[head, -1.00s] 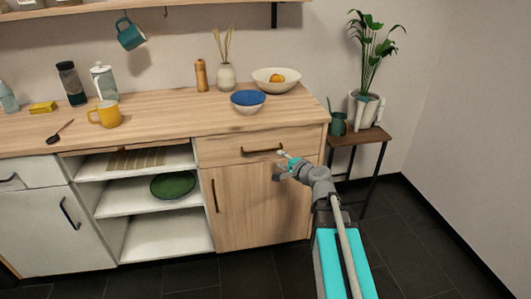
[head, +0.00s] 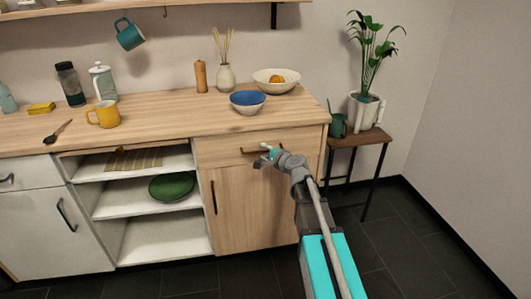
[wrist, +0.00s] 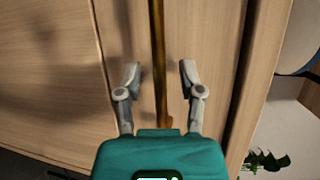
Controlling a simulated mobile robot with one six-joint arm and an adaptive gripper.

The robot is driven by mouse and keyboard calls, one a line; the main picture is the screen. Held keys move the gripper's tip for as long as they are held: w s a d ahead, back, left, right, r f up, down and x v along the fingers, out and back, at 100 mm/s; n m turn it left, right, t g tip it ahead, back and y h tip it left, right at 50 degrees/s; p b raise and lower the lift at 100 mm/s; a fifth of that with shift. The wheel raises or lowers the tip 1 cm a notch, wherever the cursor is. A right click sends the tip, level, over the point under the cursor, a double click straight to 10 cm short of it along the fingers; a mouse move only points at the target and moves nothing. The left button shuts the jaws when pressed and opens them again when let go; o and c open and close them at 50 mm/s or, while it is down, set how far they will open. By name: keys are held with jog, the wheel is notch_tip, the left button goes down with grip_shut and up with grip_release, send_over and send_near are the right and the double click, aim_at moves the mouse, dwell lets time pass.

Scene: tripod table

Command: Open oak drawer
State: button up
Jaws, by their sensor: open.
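The oak drawer (head: 220,150) is at the top of the counter's right-hand cabinet in the head view and looks shut, flush with the front. Its dark bar handle (head: 247,151) is partly hidden behind my gripper (head: 264,154). In the wrist view the handle (wrist: 158,45) runs upright between the two open fingers of my gripper (wrist: 158,72), one finger on each side. The fingers look apart from the bar; their exact depth relative to it is hard to tell.
Below the drawer is an oak door (head: 238,205) with an upright handle. Open shelves with a green plate (head: 172,186) are to the left. A blue bowl (head: 248,102) stands on the counter above. A side table (head: 362,140) with a plant stands at right.

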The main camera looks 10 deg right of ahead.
grip_shut()
jog(key=shift+s, duration=0.1)
dwell(0.4)
